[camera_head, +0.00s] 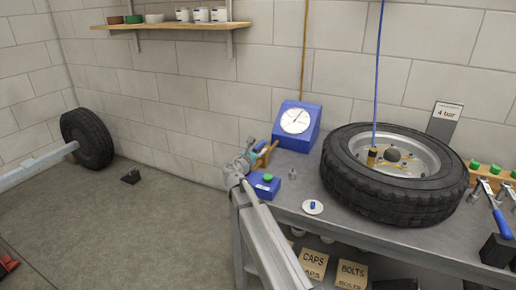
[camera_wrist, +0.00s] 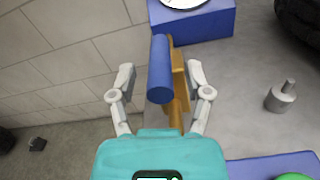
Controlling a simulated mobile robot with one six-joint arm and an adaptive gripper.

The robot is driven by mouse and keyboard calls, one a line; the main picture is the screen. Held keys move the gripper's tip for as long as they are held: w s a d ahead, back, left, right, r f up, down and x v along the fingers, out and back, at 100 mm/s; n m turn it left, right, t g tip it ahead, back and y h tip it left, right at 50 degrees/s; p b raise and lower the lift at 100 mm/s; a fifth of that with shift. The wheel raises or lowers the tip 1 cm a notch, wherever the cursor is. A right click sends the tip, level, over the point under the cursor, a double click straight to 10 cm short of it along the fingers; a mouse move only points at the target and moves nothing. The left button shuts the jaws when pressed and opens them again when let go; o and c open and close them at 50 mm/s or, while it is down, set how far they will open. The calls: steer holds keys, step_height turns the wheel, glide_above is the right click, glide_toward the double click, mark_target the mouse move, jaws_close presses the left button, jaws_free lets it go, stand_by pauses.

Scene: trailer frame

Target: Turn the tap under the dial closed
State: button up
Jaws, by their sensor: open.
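The dial (camera_head: 295,121) has a white face on a blue sloped housing (camera_head: 305,137) on the bench; the housing's lower part shows in the wrist view (camera_wrist: 205,25). The tap is a brass body (camera_wrist: 178,85) in front of the housing, with a blue handle (camera_wrist: 160,68). The handle points roughly along the brass body, beside it. My gripper (camera_wrist: 160,75) is open, with pale fingers and a teal palm. One finger is on each side of the handle and brass body; touch cannot be told. In the head view the tap (camera_head: 269,148) is partly hidden by my gripper (camera_head: 257,152).
A blue box with a green top (camera_head: 265,186) sits close to my gripper. A grey metal piece (camera_wrist: 281,97) stands to the right. A tyred wheel (camera_head: 395,180) with a blue hose fills the bench's right. A small white dish (camera_head: 313,207) lies at the front. The wall is behind.

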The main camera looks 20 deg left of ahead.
steer(key=shift+w, duration=0.75)
